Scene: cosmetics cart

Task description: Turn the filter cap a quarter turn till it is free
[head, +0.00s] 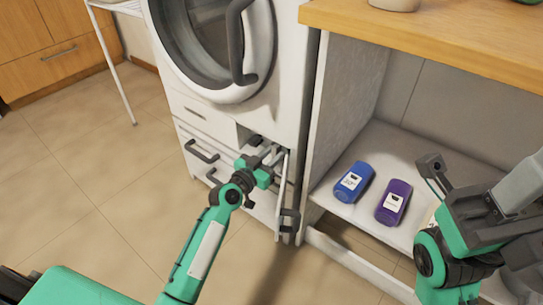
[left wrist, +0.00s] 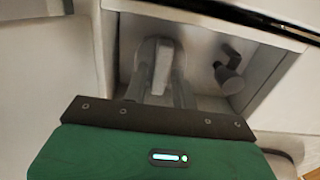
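My left gripper (head: 266,156) reaches into the small opening low on the white washing machine's front. In the left wrist view its two dark fingers (left wrist: 162,82) point into the grey recess, a little apart. A pale grey part, apparently the filter cap (left wrist: 164,62), shows between them. I cannot tell whether the fingers press on it. The cap is hidden in the head view. My right gripper (head: 432,172) is at the right, above the low shelf and away from the machine. Its finger gap is not clear.
A dark grey knob or spout (left wrist: 230,76) sticks out in the recess, right of the fingers. An open flap (head: 283,195) stands beside the opening. A blue bottle (head: 354,182) and a purple bottle (head: 394,202) lie on the shelf (head: 335,203). The round door handle (head: 238,45) is above.

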